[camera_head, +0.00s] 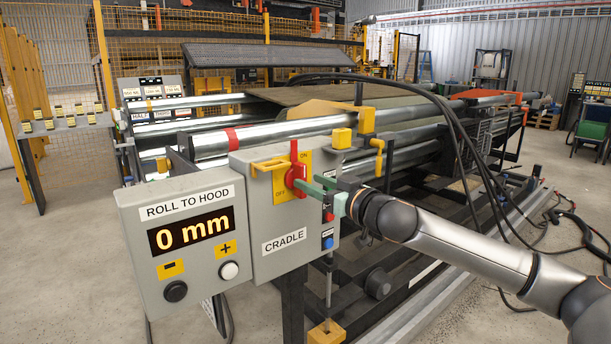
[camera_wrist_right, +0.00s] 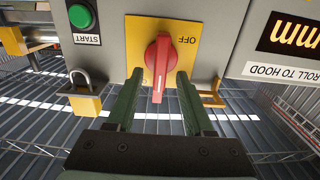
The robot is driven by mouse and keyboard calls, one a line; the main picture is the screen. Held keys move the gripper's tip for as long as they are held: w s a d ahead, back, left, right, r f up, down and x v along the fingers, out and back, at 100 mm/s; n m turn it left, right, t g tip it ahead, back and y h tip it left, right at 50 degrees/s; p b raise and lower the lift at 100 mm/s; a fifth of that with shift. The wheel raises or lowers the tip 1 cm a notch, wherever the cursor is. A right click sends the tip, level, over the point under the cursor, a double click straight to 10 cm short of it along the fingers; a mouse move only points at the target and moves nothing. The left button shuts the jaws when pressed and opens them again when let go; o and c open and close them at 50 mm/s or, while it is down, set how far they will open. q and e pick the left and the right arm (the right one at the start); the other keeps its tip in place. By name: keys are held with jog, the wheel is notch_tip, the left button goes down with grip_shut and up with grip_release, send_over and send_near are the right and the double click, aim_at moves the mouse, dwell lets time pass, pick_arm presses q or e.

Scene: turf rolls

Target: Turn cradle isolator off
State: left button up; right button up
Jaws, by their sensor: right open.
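The red cradle isolator handle (camera_head: 295,175) sits on a yellow ON/OFF plate (camera_head: 280,191) on the grey CRADLE box (camera_head: 263,222). The handle points up, towards the ON mark. In the right wrist view, which is upside down, the handle (camera_wrist_right: 160,62) points down the picture, away from the OFF label. My right gripper (camera_head: 308,187) is open at the handle. Its green fingers (camera_wrist_right: 159,78) stand on either side of the handle, with a gap showing on each side. My left gripper is not in view.
A green START button (camera_wrist_right: 81,15) is close by. The ROLL TO HOOD panel (camera_head: 187,243) adjoins on the left. Black cables (camera_head: 440,100) arch above my right arm.

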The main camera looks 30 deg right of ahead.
jog(key=shift+w+a+r+p, duration=0.15)
jog(key=shift+w+p, duration=0.15)
jog(key=shift+w, duration=1.15)
jog(key=shift+c, duration=0.3)
grip_shut()
